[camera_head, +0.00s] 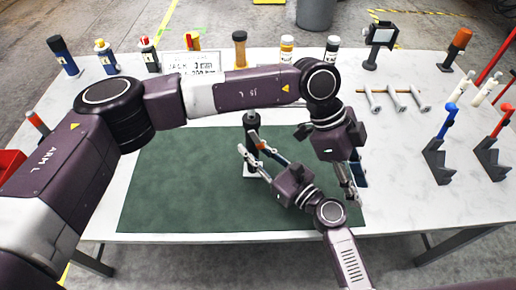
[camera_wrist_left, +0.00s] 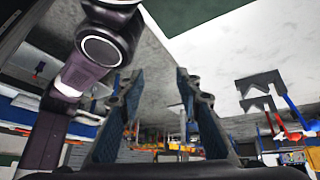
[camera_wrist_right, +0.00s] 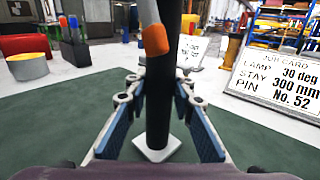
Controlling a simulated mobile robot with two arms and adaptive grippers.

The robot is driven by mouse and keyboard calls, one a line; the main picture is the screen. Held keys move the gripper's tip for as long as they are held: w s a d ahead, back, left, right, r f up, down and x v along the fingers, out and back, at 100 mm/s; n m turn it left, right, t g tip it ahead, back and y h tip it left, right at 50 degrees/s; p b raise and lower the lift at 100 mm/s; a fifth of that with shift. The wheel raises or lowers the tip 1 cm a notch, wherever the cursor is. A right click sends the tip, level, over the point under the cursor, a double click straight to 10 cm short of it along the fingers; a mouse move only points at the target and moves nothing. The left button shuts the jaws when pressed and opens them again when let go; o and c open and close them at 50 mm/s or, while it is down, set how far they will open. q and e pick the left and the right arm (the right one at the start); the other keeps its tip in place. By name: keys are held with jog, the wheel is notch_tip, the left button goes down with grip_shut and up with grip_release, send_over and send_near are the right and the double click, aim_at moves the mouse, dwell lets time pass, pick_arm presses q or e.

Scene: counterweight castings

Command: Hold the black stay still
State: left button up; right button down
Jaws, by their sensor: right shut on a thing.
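The black stay (camera_wrist_right: 158,112) stands upright on a small white base in the right wrist view. In the head view its dark top (camera_head: 251,121) shows above the green mat. My right gripper (camera_wrist_right: 157,98) is shut on the stay, one finger on each side, above its base. In the head view my right gripper (camera_head: 251,153) partly hides the stay. My left gripper (camera_wrist_left: 157,90) is open and empty, its two fingers well apart. In the head view my left gripper (camera_head: 353,192) points down near the mat's right edge.
An orange-tipped rod (camera_wrist_right: 155,40) crosses in front of the stay. The green mat (camera_head: 165,190) is mostly clear at left. A job card (camera_wrist_right: 285,82) reads lamp 30 deg, stay 300 mm, pin No. 52. Bolts (camera_head: 395,98) and dark brackets (camera_head: 437,162) occupy the right side.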

pick_arm(q)
jog(key=s+d+r+n+h, duration=0.1)
jog(key=s+d+r+h, duration=0.6)
jog(key=s+d+h, duration=0.4)
jog(key=w+a+r+n+t+h, duration=0.35)
jog(key=w+a+n+t, duration=0.25)
jog(key=a+n+t, duration=0.5)
jog(key=n+t+y, duration=1.1)
jog(key=n+y, duration=0.4)
jog(key=y, duration=0.4)
send_near(258, 145)
jog(key=shift+h, duration=0.25)
jog(key=w, duration=0.8)
jog(key=shift+d, duration=0.25)
